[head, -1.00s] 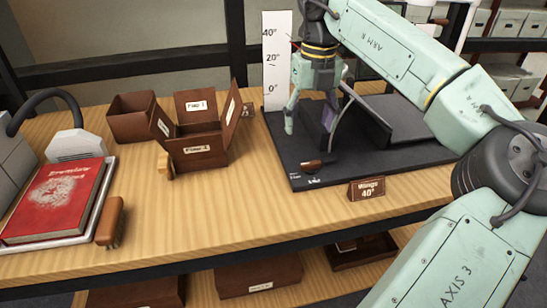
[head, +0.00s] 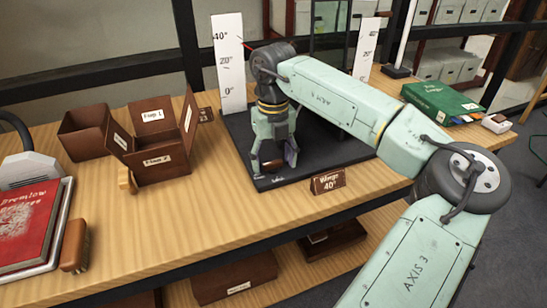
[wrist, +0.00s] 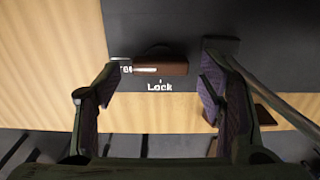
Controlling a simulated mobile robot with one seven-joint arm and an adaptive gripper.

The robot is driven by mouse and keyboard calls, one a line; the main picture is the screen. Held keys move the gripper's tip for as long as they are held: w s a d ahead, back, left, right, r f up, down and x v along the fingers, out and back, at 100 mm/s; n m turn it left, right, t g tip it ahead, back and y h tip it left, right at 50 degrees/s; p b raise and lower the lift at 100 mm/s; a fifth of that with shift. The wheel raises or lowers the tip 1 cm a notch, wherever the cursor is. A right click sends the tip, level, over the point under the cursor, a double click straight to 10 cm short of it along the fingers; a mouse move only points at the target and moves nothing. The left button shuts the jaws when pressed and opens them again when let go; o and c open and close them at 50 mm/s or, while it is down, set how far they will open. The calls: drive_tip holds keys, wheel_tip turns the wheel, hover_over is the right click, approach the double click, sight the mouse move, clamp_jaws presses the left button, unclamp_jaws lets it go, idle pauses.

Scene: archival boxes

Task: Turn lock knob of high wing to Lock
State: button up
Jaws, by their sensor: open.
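The lock knob (wrist: 172,68) is a brown bar on the black base board (wrist: 265,25) in the wrist view. Its white mark points left, towards a label partly covered by a finger. The word Lock is printed just below the knob. My gripper (wrist: 160,66) is open, with one finger left and one right of the knob, and a gap on each side. In the head view my gripper (head: 273,163) is low over the front left of the board, with the knob (head: 272,167) between its fingers. The wings are mostly hidden behind my arm.
A white angle scale (head: 229,65) stands behind the board, and a second scale (head: 366,48) stands to the right. A Wings 40° sign (head: 328,182) is by the front edge. Brown flap boxes (head: 160,160) stand left. A green box (head: 443,103) lies right.

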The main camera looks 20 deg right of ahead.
drive_tip(key=shift+c, duration=0.3)
drive_tip(key=c, duration=1.1)
drive_tip(key=n+b, duration=0.1)
drive_tip(key=n, duration=0.2)
drive_tip(key=shift+d+n, duration=0.1)
drive_tip(key=shift+n, duration=0.3)
drive_tip(key=n+b, duration=0.1)
drive_tip(key=n, duration=0.4)
drive_tip(key=shift+w+d, duration=0.1)
drive_tip(key=n, duration=0.5)
drive_tip(key=shift+w, duration=0.1)
drive_tip(key=shift+w+n, duration=0.1)
drive_tip(key=shift+n, duration=2)
